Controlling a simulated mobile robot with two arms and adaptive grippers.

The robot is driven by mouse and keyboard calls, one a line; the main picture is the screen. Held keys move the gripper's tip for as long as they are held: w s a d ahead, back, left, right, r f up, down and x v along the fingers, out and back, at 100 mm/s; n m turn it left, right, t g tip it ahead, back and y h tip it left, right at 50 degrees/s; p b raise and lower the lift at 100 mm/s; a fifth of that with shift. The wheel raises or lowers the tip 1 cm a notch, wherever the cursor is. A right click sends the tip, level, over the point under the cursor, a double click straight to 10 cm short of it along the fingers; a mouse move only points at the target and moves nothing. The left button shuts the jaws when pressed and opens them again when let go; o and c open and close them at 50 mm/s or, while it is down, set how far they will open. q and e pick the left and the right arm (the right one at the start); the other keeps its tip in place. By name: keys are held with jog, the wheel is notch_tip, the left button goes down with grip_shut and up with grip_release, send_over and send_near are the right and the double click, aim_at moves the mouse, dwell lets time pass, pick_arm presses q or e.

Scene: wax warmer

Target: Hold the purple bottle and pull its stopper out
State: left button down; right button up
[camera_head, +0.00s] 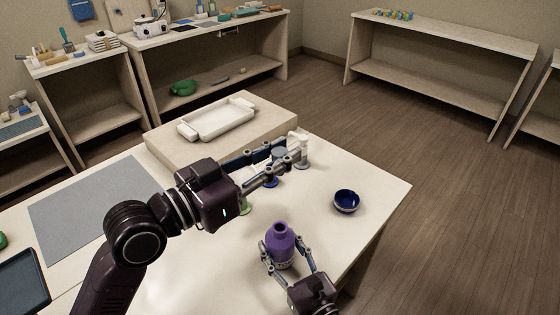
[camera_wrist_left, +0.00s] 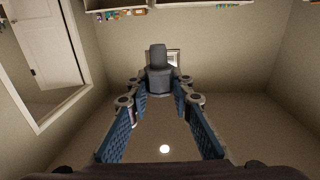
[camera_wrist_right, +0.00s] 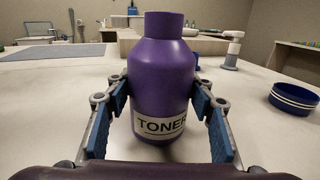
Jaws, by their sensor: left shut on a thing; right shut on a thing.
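The purple bottle (camera_head: 281,247) stands upright near the table's front right edge. My right gripper (camera_head: 284,262) is shut on the bottle's body, a finger on each side. The grey stopper (camera_wrist_left: 158,72) is between the fingertips of my left gripper (camera_wrist_left: 160,88), which is shut on it. In the head view the stopper (camera_head: 279,152) is up and away from the bottle, clear of its neck.
A blue bowl (camera_head: 346,201) stands right of the bottle. A white pump bottle (camera_head: 302,152) and other small items stand behind my left gripper, partly hidden. A white tray (camera_head: 222,119) lies on a raised block (camera_head: 165,150). A grey mat (camera_head: 90,205) covers the table's left.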

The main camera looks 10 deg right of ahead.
dwell(0.4)
jog(key=o, duration=1.6)
jog(key=v, duration=1.2)
